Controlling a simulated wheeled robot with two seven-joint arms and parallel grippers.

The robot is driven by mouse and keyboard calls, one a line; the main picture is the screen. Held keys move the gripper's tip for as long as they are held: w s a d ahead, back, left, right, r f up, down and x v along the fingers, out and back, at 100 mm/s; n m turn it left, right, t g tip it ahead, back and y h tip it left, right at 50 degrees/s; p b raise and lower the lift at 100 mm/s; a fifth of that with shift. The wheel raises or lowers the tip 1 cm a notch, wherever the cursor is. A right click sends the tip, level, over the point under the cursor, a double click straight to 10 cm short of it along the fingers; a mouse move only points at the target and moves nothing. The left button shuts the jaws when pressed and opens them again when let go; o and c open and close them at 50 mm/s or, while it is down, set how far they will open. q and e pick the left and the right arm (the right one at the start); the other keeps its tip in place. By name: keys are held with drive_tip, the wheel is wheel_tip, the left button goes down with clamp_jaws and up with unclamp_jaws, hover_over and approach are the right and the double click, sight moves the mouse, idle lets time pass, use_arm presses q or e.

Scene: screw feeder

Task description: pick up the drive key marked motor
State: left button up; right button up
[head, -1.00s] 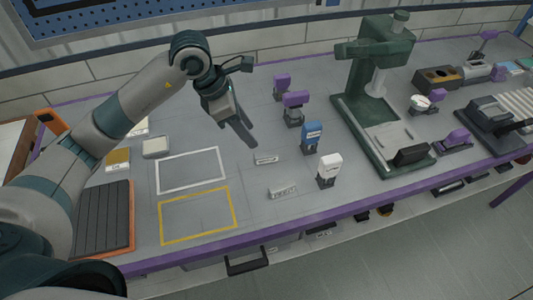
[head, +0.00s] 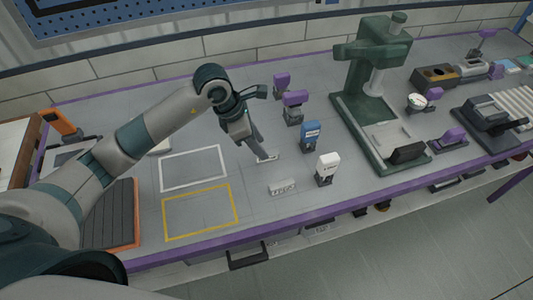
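A key-like piece with a blue head (head: 310,131) and one with a white head (head: 328,164) stand upright on the grey bench, right of its middle. Each head carries small marks too small to read, so I cannot tell which is marked motor. Two small pale label plates lie flat to their left, one farther back (head: 268,157) and one nearer (head: 282,188). My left gripper (head: 262,151) points down at the farther plate, left of the blue-headed piece, and partly covers that plate. Whether its fingers are apart is unclear. My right gripper is out of view.
A tall green press (head: 362,88) stands to the right. White (head: 193,168) and yellow (head: 200,211) outlined areas on the left are empty. The purple front edge (head: 300,219) bounds the bench.

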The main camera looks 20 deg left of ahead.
use_arm(q)
drive_tip(key=shift+w+d+f+p, duration=0.1)
drive_tip(key=shift+d+f+p, duration=0.05)
drive_tip(key=shift+f+p, duration=0.2)
drive_tip(key=p+x, duration=0.1)
drive_tip(key=x, duration=0.1)
drive_tip(key=shift+w+f, duration=0.2)
drive_tip(key=shift+f, duration=0.2)
drive_tip(key=shift+w+d+f, duration=0.1)
drive_tip(key=shift+f, duration=0.3)
clamp_jaws()
